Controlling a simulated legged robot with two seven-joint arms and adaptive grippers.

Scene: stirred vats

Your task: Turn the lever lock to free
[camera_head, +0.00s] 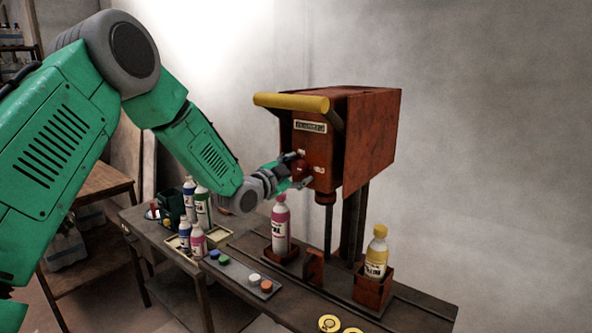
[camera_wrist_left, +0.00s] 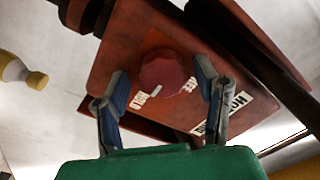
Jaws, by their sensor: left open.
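The lever lock is a round dark red knob (camera_wrist_left: 165,72) on the front of the rust-red machine box (camera_head: 360,130). In the head view the knob (camera_head: 300,168) shows just beyond my fingers. A small white mark on the knob is on the side by the HOLD label (camera_wrist_left: 140,100); the partly hidden FREE label (camera_wrist_left: 190,84) is on the other side. My left gripper (camera_head: 293,171) is open at the knob. In the wrist view its fingers (camera_wrist_left: 163,78) stand on either side of the knob, with gaps visible. My right gripper is not in view.
A yellow lever bar (camera_head: 291,102) crosses above the box front. Below, a pink bottle (camera_head: 280,228) stands under the machine, and a yellow-capped bottle (camera_head: 376,256) sits in a red holder. Several bottles stand in a tray (camera_head: 181,244) on the bench at left.

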